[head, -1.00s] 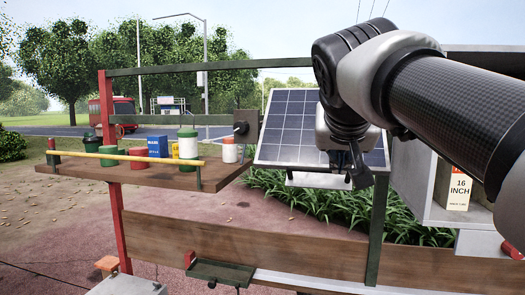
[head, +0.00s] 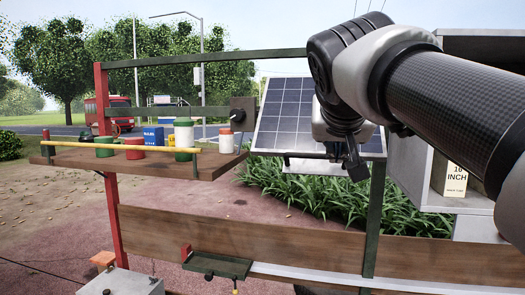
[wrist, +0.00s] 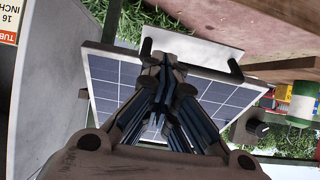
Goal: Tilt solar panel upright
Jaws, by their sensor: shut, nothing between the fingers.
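The solar panel (head: 283,118) is a blue gridded plate in a pale frame, mounted on the cart's frame right of the shelf. It leans back at a slant in the head view. A pale plate (head: 305,165) sticks out along its lower edge. My gripper (head: 357,172) is shut and empty at the panel's lower edge, and my arm covers the panel's right part. In the wrist view the panel (wrist: 105,72) lies behind my shut fingers (wrist: 165,65), near the pale plate (wrist: 190,45). I cannot tell whether the fingers touch it.
A wooden shelf (head: 140,163) with cans, a bottle and a yellow rail (head: 110,150) stands left. A grey cabinet (head: 415,175) holding a 16 INCH box (head: 449,178) is close on the right. A green post (head: 375,220) and wooden board (head: 230,240) lie below.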

